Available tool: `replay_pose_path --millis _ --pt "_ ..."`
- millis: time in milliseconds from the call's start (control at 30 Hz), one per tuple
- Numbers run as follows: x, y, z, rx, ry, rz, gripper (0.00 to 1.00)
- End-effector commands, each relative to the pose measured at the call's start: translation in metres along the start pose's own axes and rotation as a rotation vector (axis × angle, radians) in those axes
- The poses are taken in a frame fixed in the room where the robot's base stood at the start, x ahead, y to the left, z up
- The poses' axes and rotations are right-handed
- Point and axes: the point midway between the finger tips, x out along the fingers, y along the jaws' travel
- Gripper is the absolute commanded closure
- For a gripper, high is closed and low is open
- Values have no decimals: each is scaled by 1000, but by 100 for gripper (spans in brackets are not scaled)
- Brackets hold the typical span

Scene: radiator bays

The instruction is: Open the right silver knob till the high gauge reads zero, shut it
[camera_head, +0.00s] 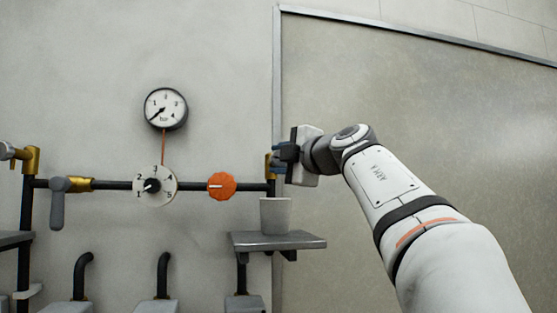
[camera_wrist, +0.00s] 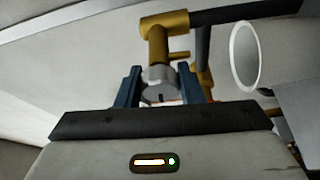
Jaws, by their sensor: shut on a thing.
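The right silver knob (camera_wrist: 158,78) sits on the end of a brass fitting (camera_wrist: 165,27) in the wrist view. My gripper (camera_wrist: 160,90) is shut on it, with one blue finger on each side. In the head view my gripper (camera_head: 275,160) is at the right end of the pipe and hides the knob. The high gauge (camera_head: 165,108) is a round white dial on the wall. Its needle points to the lower left, at the low end of the scale; the exact figure is too small to read.
A pale cup (camera_head: 275,216) stands on a grey shelf (camera_head: 300,240) below my gripper. An orange knob (camera_head: 222,186) and a numbered white dial (camera_head: 154,186) sit on the black pipe. A grey lever (camera_head: 58,203) and another silver knob (camera_head: 6,150) are at left.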

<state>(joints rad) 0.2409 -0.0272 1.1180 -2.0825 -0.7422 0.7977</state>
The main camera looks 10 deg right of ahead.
Motion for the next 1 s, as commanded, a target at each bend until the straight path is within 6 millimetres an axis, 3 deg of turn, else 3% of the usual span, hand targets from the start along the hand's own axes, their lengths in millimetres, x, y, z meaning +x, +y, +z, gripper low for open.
replay_pose_path --millis 300,833,867,1000 --pt "0 -1 0 -106 1 -47 88" --pt "0 -2 1 -127 0 -57 88" --pt "0 -2 1 -127 0 -57 64" --pt "0 -1 1 -126 0 -55 53"
